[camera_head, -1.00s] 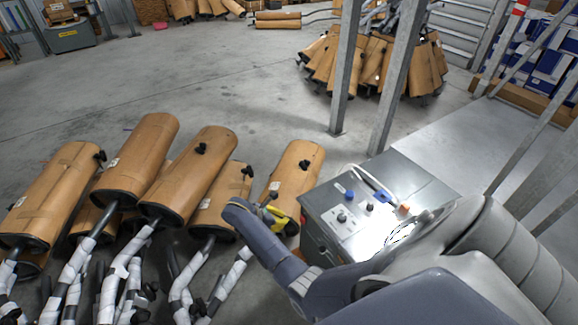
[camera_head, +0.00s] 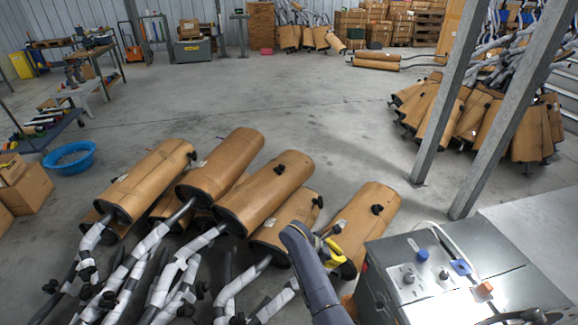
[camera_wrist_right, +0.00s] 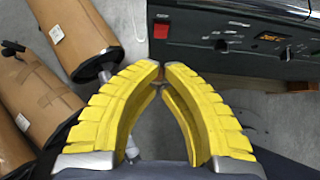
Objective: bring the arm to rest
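My right gripper (camera_head: 333,252) shows at the lower middle of the head view, its yellow fingers partly hidden by my grey-blue arm. It is between the nearest wrapped muffler (camera_head: 366,222) and the grey control box (camera_head: 460,262). In the right wrist view, the two yellow fingers (camera_wrist_right: 161,74) arch together and their tips come together with nothing held. The box's dark front panel (camera_wrist_right: 235,42) is beyond the tips at the right, and brown-wrapped mufflers (camera_wrist_right: 72,32) lie at the left. My left gripper is in neither view.
Several mufflers with white-wrapped pipes (camera_head: 150,240) crowd the lower left. Two steel posts (camera_head: 450,95) stand behind the box, with a muffler pile (camera_head: 475,115) behind them. A blue basin (camera_head: 69,158) sits at the left. The middle floor is clear.

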